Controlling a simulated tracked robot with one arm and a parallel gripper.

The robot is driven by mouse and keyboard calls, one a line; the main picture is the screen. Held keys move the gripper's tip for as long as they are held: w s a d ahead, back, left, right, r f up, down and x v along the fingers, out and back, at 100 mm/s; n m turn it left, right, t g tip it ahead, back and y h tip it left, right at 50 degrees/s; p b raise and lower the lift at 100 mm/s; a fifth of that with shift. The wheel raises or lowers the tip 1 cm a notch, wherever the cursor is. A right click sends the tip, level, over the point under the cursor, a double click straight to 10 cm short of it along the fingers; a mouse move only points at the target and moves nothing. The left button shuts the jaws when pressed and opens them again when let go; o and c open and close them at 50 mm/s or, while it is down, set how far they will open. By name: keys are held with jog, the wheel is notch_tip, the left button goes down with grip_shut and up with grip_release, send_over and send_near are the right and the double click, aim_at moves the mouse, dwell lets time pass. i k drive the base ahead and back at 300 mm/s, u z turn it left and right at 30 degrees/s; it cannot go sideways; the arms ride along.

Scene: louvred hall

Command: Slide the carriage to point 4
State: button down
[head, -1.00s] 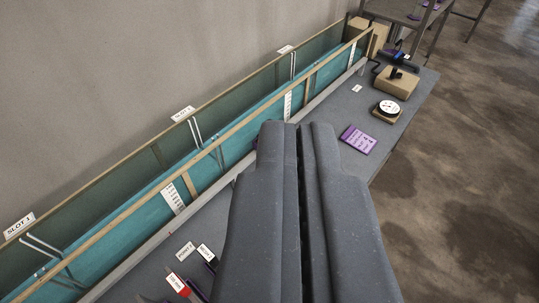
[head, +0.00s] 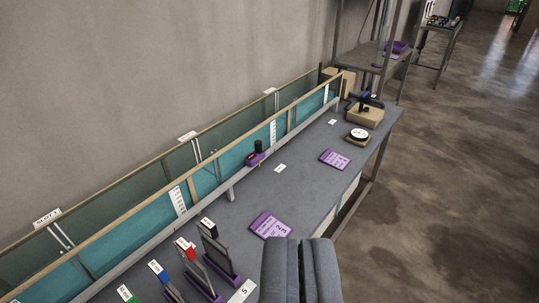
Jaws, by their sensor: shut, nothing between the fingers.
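The carriage (head: 255,159) is a small purple block with a black upright knob. It sits at the long pale rail (head: 205,205) in front of the teal water channel, around the middle of its length. Small white cards lie on the bench along the rail, one (head: 280,168) just right of the carriage and another (head: 333,122) farther off; their print is too small to read, so I cannot tell which is point 4. My gripper (head: 299,242) is at the bottom centre, shut and empty, nearer to me than the carriage and apart from it.
Upright plates with black, red, blue and green tops (head: 212,245) stand at the lower left. Purple cards (head: 270,226) (head: 334,159) lie on the bench. A round dial (head: 358,135) and a box with a dark device (head: 365,115) stand at the far end. Open floor lies right.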

aim_at(261, 154)
jog(key=z, duration=0.6)
jog(key=i, duration=1.85)
jog(key=u, duration=0.45)
